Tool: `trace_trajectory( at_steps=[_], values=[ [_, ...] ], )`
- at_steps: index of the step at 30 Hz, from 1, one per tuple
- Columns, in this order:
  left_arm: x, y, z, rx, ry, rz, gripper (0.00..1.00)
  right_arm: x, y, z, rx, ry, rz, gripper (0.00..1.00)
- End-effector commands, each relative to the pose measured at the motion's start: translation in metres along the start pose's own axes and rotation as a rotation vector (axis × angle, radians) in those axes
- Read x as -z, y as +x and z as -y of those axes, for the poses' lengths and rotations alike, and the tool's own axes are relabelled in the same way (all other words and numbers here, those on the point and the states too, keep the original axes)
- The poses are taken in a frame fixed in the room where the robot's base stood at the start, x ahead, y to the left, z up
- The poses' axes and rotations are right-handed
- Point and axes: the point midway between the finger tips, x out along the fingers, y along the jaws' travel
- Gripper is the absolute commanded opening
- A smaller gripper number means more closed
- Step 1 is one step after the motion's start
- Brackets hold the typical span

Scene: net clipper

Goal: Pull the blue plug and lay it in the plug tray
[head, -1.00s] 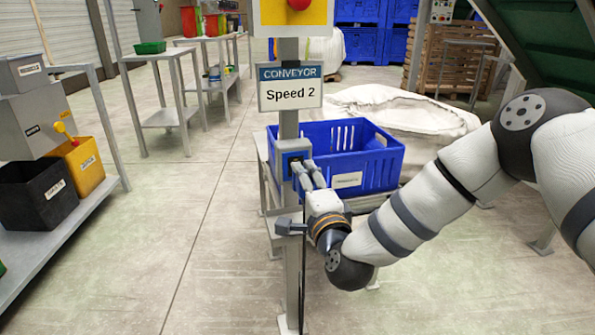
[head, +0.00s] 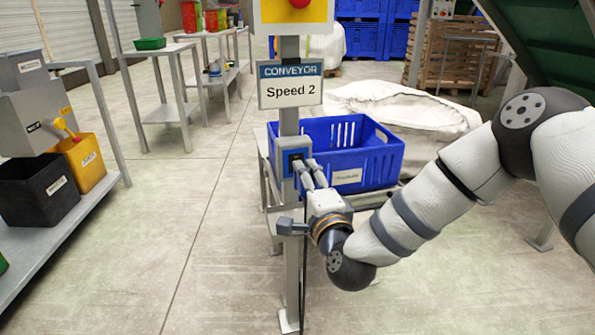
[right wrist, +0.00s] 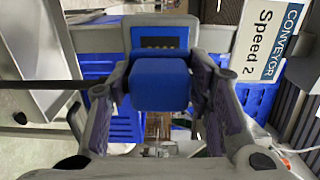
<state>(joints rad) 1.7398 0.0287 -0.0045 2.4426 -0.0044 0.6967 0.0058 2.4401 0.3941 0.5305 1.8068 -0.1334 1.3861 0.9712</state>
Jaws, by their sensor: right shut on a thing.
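The blue plug (right wrist: 160,84) sits between the fingers of my right gripper (right wrist: 161,90) in the right wrist view. My right gripper (head: 308,172) is shut on it, at the grey and blue socket box (head: 289,150) on the post. Behind the plug, the blue socket face (right wrist: 160,37) shows a dark slotted patch. I cannot tell whether the plug is still seated. In the head view the fingers hide the plug. No tray is clearly marked as the plug tray. My left gripper is not in view.
A blue crate (head: 372,163) stands just behind the post (head: 290,255). The post carries a "Speed 2" sign (head: 290,93) above the socket. A dark cable (head: 304,270) hangs beside it. A bench with black (head: 38,203) and yellow bins (head: 85,163) stands left; the floor between is clear.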

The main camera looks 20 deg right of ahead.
Motion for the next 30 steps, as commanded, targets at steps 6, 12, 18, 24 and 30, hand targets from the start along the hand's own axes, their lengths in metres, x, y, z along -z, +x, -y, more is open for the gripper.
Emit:
trace_trajectory(
  at_steps=[6, 12, 18, 24, 30],
  values=[
    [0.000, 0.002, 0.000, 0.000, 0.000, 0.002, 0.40, 0.000, 0.006, 0.000, 0.001, 0.000, 0.000, 0.01],
    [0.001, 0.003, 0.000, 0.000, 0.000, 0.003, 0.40, 0.000, 0.006, -0.002, 0.000, 0.000, 0.000, 0.01],
    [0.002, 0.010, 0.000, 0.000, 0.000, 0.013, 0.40, 0.000, 0.005, -0.018, -0.003, 0.000, 0.000, 0.01],
    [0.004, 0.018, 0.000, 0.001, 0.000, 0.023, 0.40, 0.000, 0.005, -0.033, -0.002, 0.000, 0.000, 0.01],
    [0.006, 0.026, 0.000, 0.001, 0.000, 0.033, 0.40, 0.000, 0.005, -0.049, -0.002, 0.000, -0.001, 0.01]
  ],
)
